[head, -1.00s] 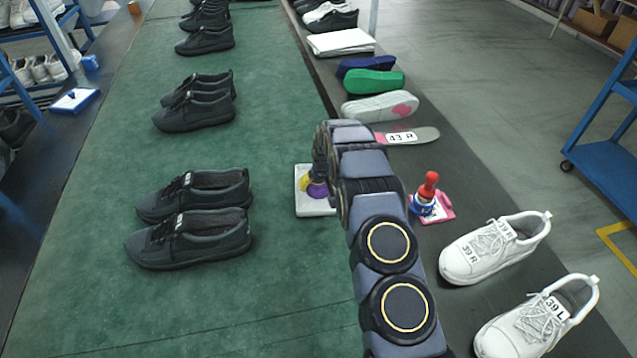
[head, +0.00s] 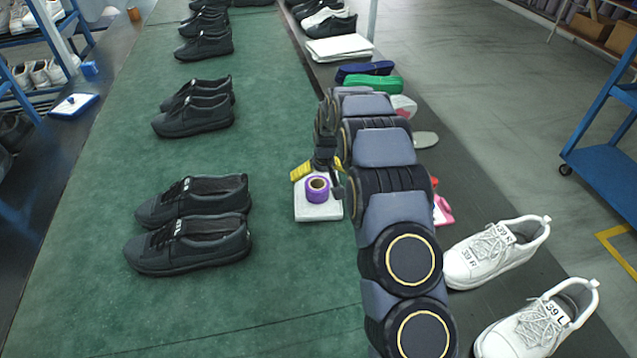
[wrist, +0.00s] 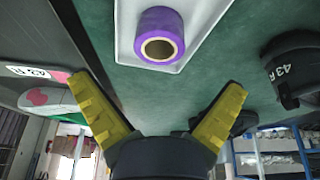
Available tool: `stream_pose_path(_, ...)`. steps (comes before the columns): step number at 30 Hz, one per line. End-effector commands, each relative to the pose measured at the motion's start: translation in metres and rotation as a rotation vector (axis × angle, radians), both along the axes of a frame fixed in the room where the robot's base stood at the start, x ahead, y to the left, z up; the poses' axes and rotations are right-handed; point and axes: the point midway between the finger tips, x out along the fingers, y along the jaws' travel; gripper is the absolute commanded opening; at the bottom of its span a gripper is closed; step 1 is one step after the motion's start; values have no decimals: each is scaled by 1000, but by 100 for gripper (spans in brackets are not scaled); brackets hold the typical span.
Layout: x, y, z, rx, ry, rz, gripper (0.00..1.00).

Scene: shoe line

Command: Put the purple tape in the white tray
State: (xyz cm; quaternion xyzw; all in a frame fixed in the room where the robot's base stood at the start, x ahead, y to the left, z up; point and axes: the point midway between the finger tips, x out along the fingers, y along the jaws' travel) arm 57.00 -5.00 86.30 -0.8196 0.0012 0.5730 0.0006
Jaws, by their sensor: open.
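The purple tape (head: 317,189) is a roll with a tan core. It rests on the white tray (head: 318,212), which lies on the green surface right of the near dark shoes. In the wrist view the tape (wrist: 159,24) sits inside the rim of the tray (wrist: 207,40). My gripper (wrist: 165,100) has two yellow fingers spread wide with nothing between them. The fingers are apart from the tape.
Dark shoes (head: 195,240) stand in pairs on the green surface to the left. White shoes (head: 497,250) stand on the dark strip at right. A pink item (head: 442,210) is partly behind my arm. Green surface in front of the tray is clear.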

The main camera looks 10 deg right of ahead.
Motion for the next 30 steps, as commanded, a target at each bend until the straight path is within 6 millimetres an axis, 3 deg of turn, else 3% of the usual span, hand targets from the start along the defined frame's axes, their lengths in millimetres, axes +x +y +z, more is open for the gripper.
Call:
stream_pose_path(6,-9,0,29,0,-3,0,100)
stream_pose_path(15,-16,1,39,1,4,0,100)
stream_pose_path(19,-33,7,60,7,30,5,100)
stream_pose_path(23,-75,19,102,16,83,12,100)
stream_pose_path(30,-187,38,168,24,220,23,100)
